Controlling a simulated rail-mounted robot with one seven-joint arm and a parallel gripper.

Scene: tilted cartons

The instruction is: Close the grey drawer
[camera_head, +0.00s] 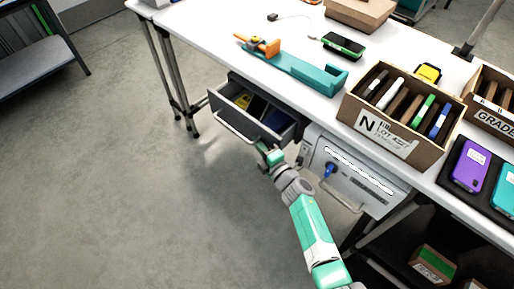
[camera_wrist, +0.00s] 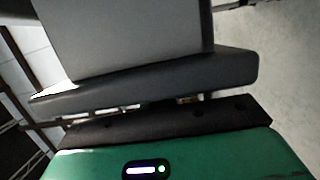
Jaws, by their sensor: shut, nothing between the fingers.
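The grey drawer (camera_head: 222,106) is pulled out from under the white table in the head view. A yellow item (camera_head: 243,101) and some dark items lie inside it. A pale bar handle (camera_head: 233,129) runs along its front. My gripper (camera_head: 262,149) is shut and empty, at the right end of the drawer's front. Whether it touches the drawer or handle cannot be told. The wrist view shows the green hand housing, with dark and grey parts close to the lens; which of these belong to the drawer is unclear.
A light cabinet (camera_head: 350,172) with a blue knob (camera_head: 329,169) hangs right of the drawer. The floor (camera_head: 120,190) in front of the drawer is clear.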

